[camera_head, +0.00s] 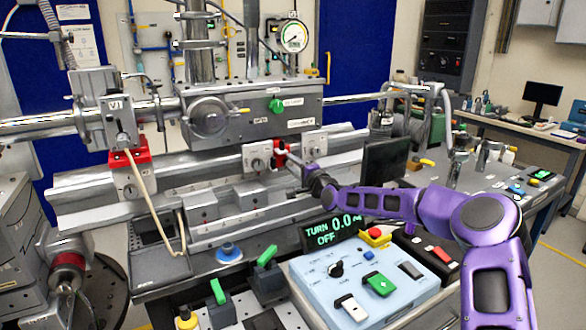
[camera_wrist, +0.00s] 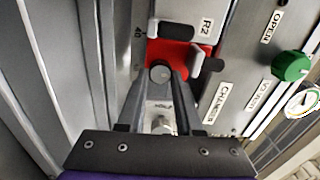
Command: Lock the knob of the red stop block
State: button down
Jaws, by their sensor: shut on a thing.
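The red stop block (camera_wrist: 188,55) sits on the rail in the wrist view, with a round grey knob (camera_wrist: 160,74) at its near side. My gripper (camera_wrist: 159,82) has its two fingertips on either side of this knob and is shut on it. In the head view the red block (camera_head: 281,148) is small, and my gripper (camera_head: 286,156) reaches it from the right. The fingers partly hide the block there, and the knob's locking state cannot be read.
Another red block (camera_head: 139,157) stands on the rail at the left, with a beige cable hanging by it. A control panel (camera_head: 318,270) with buttons and a display reading "TURN OFF 0.0" (camera_head: 335,231) lie below my arm. A green knob (camera_wrist: 291,66) is right of the block.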

jog(key=shift+m, duration=0.4)
jog(key=c, duration=0.6)
grip_release()
jog(key=shift+p+v, duration=0.35)
jog(key=shift+v, duration=8.35)
